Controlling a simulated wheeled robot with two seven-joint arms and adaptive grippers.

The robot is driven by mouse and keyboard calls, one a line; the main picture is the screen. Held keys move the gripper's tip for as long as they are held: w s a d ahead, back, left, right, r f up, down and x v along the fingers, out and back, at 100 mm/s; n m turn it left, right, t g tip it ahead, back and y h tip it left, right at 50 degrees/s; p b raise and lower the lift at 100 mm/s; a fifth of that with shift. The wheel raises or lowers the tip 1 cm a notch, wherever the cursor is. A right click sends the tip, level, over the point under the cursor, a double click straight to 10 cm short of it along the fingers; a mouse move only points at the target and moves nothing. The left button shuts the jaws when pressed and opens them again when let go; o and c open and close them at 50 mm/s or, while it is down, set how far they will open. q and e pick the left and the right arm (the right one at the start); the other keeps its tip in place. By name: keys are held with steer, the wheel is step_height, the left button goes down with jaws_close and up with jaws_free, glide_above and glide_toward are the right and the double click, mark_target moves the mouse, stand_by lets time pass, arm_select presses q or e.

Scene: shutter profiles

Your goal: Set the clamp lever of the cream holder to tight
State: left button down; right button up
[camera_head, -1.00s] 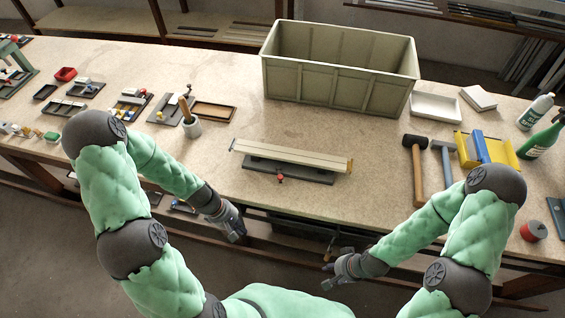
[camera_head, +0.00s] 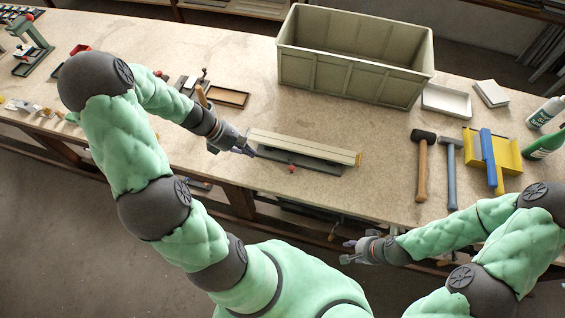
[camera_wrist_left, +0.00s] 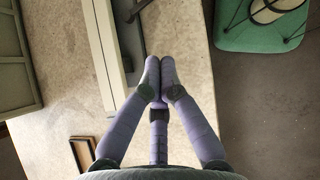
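The cream holder (camera_head: 303,146) is a long cream bar on a dark base (camera_head: 300,161) near the front of the bench. A small red knob (camera_head: 292,169), apparently on the clamp lever, stands at the base's front edge; its setting is too small to read. My left gripper (camera_head: 252,152) is at the holder's left end, apart from the red knob. In the left wrist view its fingertips (camera_wrist_left: 160,68) meet with nothing between them, beside the cream bar (camera_wrist_left: 103,45) and dark base (camera_wrist_left: 130,45). My right gripper (camera_head: 345,252) is in front of the bench, empty, its fingers apart.
A large grey-green crate (camera_head: 350,70) stands behind the holder. A black-headed mallet (camera_head: 422,170), a hammer (camera_head: 450,175) and a yellow-and-blue item (camera_head: 490,150) lie to the right. A shallow brown tray (camera_head: 228,96) is at the left. Bare bench surrounds the holder's right end.

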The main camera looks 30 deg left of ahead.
arm_select(q)
steer(key=shift+f, duration=0.1)
steer(key=b, duration=0.2)
glide_toward(291, 163)
steer(key=s+f, duration=0.1)
steer(key=s, duration=0.1)
steer(key=s+f, duration=0.1)
steer(key=shift+s+f, duration=0.4)
steer(key=d, duration=0.1)
steer(key=w+d+f, duration=0.1)
steer(key=d, duration=0.1)
steer(key=shift+w, duration=0.15)
steer(key=shift+w+d, duration=0.25)
steer(key=shift+d, duration=0.15)
steer(key=shift+d, duration=0.1)
